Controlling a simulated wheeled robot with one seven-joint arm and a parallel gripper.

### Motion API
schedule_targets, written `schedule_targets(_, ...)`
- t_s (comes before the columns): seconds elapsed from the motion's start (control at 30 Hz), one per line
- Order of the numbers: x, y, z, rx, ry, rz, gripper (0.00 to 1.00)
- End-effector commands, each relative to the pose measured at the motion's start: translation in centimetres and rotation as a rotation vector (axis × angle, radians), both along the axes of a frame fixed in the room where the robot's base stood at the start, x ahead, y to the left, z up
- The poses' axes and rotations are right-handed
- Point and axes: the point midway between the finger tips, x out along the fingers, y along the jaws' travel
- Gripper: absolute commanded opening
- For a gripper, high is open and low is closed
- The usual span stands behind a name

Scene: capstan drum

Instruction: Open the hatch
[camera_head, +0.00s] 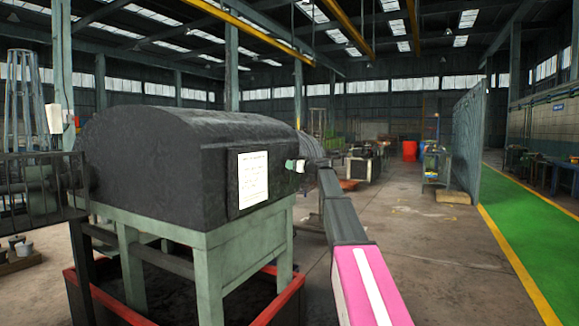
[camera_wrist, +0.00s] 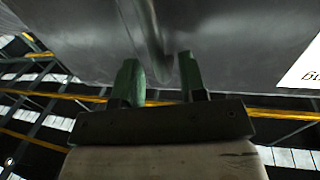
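A dark, round-topped drum housing (camera_head: 150,150) stands on a pale green frame (camera_head: 245,260) in the head view. Its near end carries a dark flat panel (camera_head: 233,170) with a white printed sheet (camera_head: 253,180); I cannot tell whether this panel is the hatch. My gripper (camera_head: 295,166) is just right of the panel, at the housing's right end. In the wrist view my gripper (camera_wrist: 162,78) has its two green fingers apart, facing a grey metal surface (camera_wrist: 230,40). A raised ridge (camera_wrist: 150,35) on that surface lines up with the gap. Contact is unclear.
A red-edged tray (camera_head: 290,290) lies under the frame, and a dark railing (camera_head: 40,190) stands at left. Open concrete floor (camera_head: 430,240) and a green walkway (camera_head: 530,240) lie to the right. A partition (camera_head: 468,140) stands beyond.

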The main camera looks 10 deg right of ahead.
Motion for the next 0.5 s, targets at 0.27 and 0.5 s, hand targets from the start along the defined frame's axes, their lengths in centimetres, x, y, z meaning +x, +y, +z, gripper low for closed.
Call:
schedule_targets(0.27,1.49,1.41,0.00,0.000,0.000,0.001,0.39)
schedule_targets(0.5,1.43,1.38,-0.01,0.000,0.000,0.000,0.19)
